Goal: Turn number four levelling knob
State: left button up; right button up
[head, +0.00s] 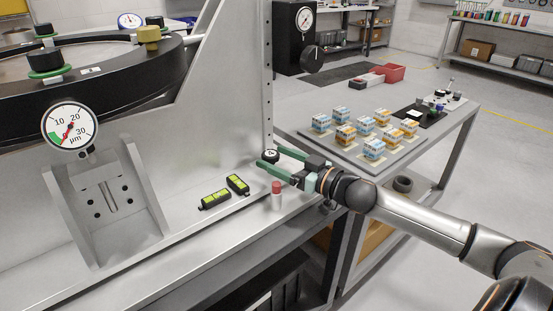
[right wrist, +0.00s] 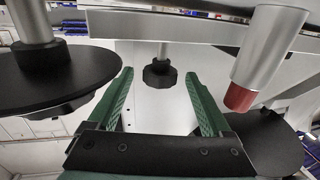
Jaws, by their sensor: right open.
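A small black knob (head: 270,155) with a pale round top mark, apparently a 4, sits low at the right end of the grey fixture. In the right wrist view the black lobed knob (right wrist: 160,74) hangs on a short metal stem. My right gripper (head: 267,157) is open, its green fingers reaching left toward the knob. In the right wrist view the knob lies between the fingertips (right wrist: 158,76), with a gap on both sides. I cannot tell how far in depth the tips reach past it. My left gripper is out of view.
A red-capped cylinder (head: 277,188) stands just below my right gripper; its red end (right wrist: 238,97) is close to one finger. A dial gauge (head: 70,126) is at the far left.

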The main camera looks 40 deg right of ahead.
jog(key=shift+w+a, duration=0.1)
jog(key=shift+w, duration=0.1)
grip_shut()
jog(key=shift+r+n+y+p, duration=0.2)
jog(key=shift+n+y+p, duration=0.1)
jog(key=shift+y+p, duration=0.3)
jog(key=shift+g+p, duration=0.3)
jog(key=shift+p, duration=0.15)
jog(key=shift+f+n+y+p, duration=0.1)
jog(key=shift+n+y+p, duration=0.2)
jog(key=shift+n+y, duration=0.15)
